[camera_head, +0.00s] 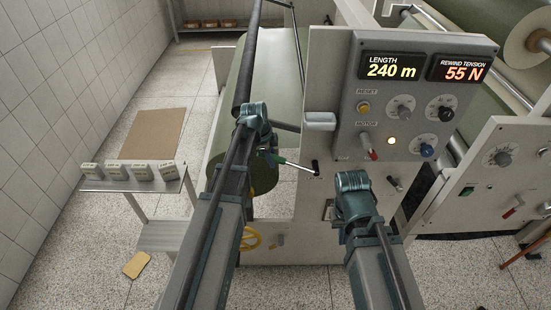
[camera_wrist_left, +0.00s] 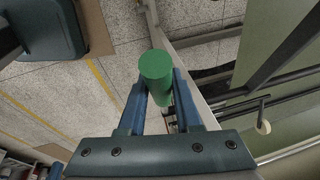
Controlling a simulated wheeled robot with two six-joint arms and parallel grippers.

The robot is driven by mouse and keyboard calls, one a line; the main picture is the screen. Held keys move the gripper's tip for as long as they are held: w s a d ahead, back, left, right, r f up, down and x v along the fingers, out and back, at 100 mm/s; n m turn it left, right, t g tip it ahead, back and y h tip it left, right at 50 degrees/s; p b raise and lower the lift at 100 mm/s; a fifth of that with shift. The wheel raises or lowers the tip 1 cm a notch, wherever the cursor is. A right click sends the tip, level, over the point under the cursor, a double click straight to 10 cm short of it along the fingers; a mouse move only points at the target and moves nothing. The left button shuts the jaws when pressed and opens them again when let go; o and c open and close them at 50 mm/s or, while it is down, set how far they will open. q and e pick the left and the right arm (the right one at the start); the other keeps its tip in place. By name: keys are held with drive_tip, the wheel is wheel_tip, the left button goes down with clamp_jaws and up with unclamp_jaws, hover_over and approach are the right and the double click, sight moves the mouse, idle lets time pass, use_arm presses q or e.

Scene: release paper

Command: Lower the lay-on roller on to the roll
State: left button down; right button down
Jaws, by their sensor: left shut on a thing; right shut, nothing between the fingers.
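The lay-on roller (camera_head: 246,62) is a long dark bar along the near-left side of the olive-green roll (camera_head: 276,75). I cannot tell whether the two touch. My left gripper (camera_head: 271,158) is at the machine's front, below the roller's near end. It is shut on a green handle (camera_wrist_left: 157,72), which stands between its blue fingers in the left wrist view. A pale rod (camera_head: 298,167) runs from the handle to the machine's panel. My right gripper (camera_head: 352,182) is in front of the panel, shut and empty; its fingertips are mostly hidden by its wrist.
The control box (camera_head: 405,97) reads 240 m and 55 N, with knobs and a red-tipped motor switch (camera_head: 368,152). A side table (camera_head: 110,184) with several small blocks stands at left. A yellow handwheel (camera_head: 251,238) is low between my arms. Floor at left is mostly clear.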

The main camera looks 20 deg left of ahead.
use_arm(q)
wheel_tip(320, 180, down, 14)
drive_tip(key=t+h+b, duration=0.2)
drive_tip(key=h+b, duration=0.7)
drive_tip(key=b, duration=1.4)
drive_tip(key=shift+a+f+n+t, duration=0.25)
drive_tip(key=shift+a+n+t, duration=0.05)
drive_tip(key=shift+n+t, duration=0.1)
drive_tip(key=c, duration=0.6)
unclamp_jaws()
drive_tip(key=shift+s, duration=0.1)
drive_tip(key=p+v, duration=0.6)
drive_tip(key=v, duration=0.7)
drive_tip(key=shift+s+a, duration=0.15)
drive_tip(key=shift+a, duration=0.2)
